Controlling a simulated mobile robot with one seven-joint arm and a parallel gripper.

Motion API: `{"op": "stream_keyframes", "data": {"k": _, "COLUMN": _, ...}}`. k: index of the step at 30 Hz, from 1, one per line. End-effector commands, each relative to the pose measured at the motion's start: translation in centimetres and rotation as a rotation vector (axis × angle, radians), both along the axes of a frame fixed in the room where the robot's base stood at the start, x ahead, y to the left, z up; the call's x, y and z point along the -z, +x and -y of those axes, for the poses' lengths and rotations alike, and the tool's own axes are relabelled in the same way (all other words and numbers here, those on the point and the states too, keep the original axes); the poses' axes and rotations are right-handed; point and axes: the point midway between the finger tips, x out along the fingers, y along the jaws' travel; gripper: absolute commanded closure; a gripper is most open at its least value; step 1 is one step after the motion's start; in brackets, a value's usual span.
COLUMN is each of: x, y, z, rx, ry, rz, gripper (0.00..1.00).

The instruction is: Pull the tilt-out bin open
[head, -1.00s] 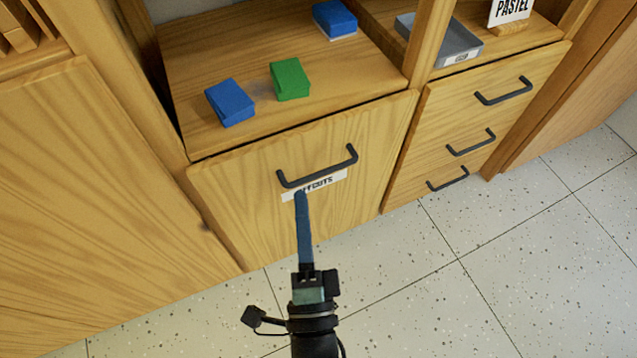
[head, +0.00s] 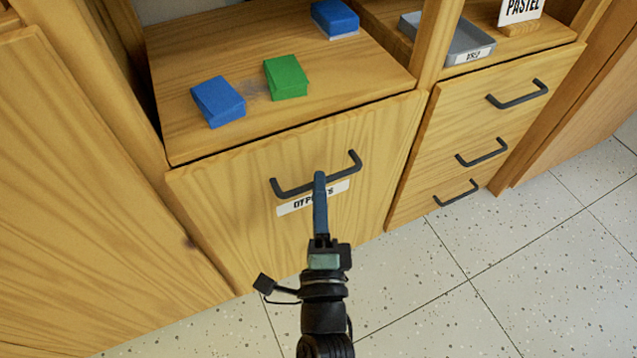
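The tilt-out bin (head: 230,205) is a wooden front labelled "OFFCUTS", set under a shelf. It looks shut, flush with the cabinet. Its dark bar handle (head: 290,190) runs across the upper front, above the white label (head: 290,207). My gripper (head: 320,178) reaches up from below, and its blue fingertip overlaps the middle of the handle in the picture. The finger covers part of the handle and label. Only one finger shows, seen edge-on, so I cannot tell whether it is open or shut, or whether it touches the handle.
Two blue blocks (head: 218,102) and a green block (head: 286,77) lie on the shelf above. To the right are several drawers (head: 480,130) with dark handles and a grey tray (head: 465,42) on top. A wooden panel (head: 80,200) stands left. The speckled floor (head: 430,300) in front is clear.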

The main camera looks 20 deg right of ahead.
Motion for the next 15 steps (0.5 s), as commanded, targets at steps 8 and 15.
{"op": "stream_keyframes", "data": {"k": 8, "x": -0.3, "y": 1.7, "z": 0.6, "rx": -0.001, "ry": 0.001, "rz": -0.002, "gripper": 0.73}}
{"op": "stream_keyframes", "data": {"k": 15, "x": -0.3, "y": 1.7, "z": 0.6, "rx": -0.001, "ry": 0.001, "rz": -0.002, "gripper": 0.73}}
